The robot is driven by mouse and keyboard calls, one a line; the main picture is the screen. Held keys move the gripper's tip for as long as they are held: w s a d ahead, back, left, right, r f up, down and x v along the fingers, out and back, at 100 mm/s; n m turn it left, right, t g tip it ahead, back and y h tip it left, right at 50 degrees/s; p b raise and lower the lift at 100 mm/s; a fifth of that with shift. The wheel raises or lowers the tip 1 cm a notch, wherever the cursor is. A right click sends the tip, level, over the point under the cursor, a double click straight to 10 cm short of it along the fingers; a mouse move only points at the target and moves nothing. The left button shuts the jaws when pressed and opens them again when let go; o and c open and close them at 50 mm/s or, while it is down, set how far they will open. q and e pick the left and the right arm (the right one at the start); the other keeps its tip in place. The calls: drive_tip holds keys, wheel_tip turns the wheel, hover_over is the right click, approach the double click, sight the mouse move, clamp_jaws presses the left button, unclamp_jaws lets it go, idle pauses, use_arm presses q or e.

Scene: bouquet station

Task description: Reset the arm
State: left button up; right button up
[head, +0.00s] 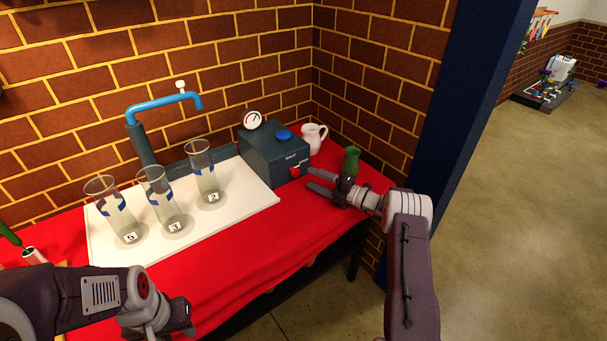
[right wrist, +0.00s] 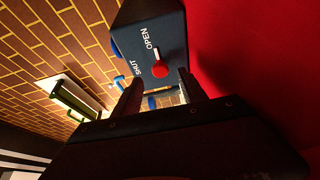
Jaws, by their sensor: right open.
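My right gripper (head: 318,182) is open and empty in the head view. Its fingers point left over the red cloth, just in front of the dark control box (head: 273,152) and its red knob (head: 295,172). In the right wrist view, my gripper fingers (right wrist: 160,88) are spread apart with nothing between them. The red knob (right wrist: 160,69) shows beyond them, with OPEN and SHUT printed on the box face. No contact with the knob is visible. My left gripper (head: 184,320) is low in the head view, near the table's front edge; its jaws are too hidden to read.
Glass cylinders numbered 5 (head: 115,212), 3 (head: 164,200) and 2 (head: 203,172) stand on a white mat (head: 250,203). A blue tap (head: 160,104) rises behind them. A white jug (head: 313,138) and green vase (head: 351,160) stand near my right gripper. A dark blue post (head: 455,130) is at right.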

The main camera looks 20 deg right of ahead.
drive_tip(key=v, duration=0.3)
drive_tip(key=shift+s+d, duration=0.1)
drive_tip(key=shift+s, duration=0.05)
